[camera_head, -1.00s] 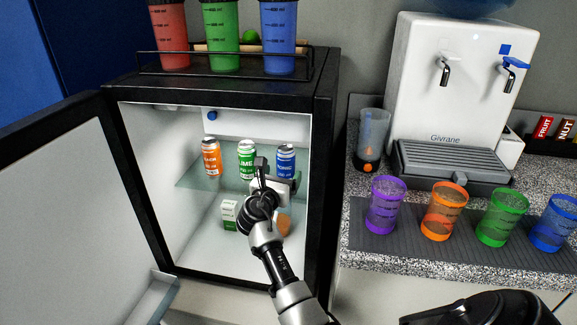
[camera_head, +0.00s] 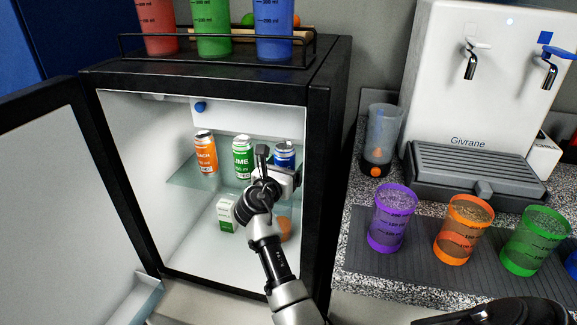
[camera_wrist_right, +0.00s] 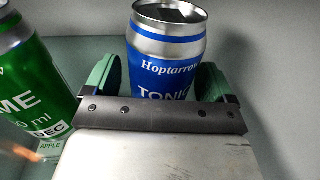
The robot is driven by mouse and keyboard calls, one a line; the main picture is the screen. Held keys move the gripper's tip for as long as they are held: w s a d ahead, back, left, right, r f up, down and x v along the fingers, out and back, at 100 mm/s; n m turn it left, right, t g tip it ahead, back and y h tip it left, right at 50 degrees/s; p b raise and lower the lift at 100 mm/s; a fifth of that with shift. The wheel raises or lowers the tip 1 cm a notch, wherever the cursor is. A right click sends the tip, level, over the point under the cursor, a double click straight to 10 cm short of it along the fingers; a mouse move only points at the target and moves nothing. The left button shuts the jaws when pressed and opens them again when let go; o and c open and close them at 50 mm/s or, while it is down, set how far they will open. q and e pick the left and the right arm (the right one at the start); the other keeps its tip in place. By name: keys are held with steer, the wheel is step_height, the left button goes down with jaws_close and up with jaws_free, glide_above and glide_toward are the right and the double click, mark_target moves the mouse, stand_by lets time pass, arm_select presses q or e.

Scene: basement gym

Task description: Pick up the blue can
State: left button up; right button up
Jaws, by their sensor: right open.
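The blue can (camera_head: 284,154) stands on the glass shelf inside the open fridge, at the right end of a row of cans. In the head view its lower part is hidden behind my right gripper (camera_head: 277,165). In the right wrist view the blue can (camera_wrist_right: 168,55) is upright, with a silver top and "TONIC" lettering. The green fingers of my right gripper (camera_wrist_right: 155,85) are open, one on each side of the can. I cannot tell whether either finger touches it. My left gripper is not in view.
A green can (camera_head: 242,158) stands close left of the blue can, and an orange can (camera_head: 204,152) farther left. A small carton (camera_head: 226,212) and an orange round thing (camera_head: 285,229) are below the shelf. The fridge door (camera_head: 62,200) stands open at left.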

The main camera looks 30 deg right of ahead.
steer(key=shift+a+r, duration=0.1)
steer(key=shift+c, duration=0.2)
steer(key=c, duration=1.1)
steer(key=shift+c, duration=0.2)
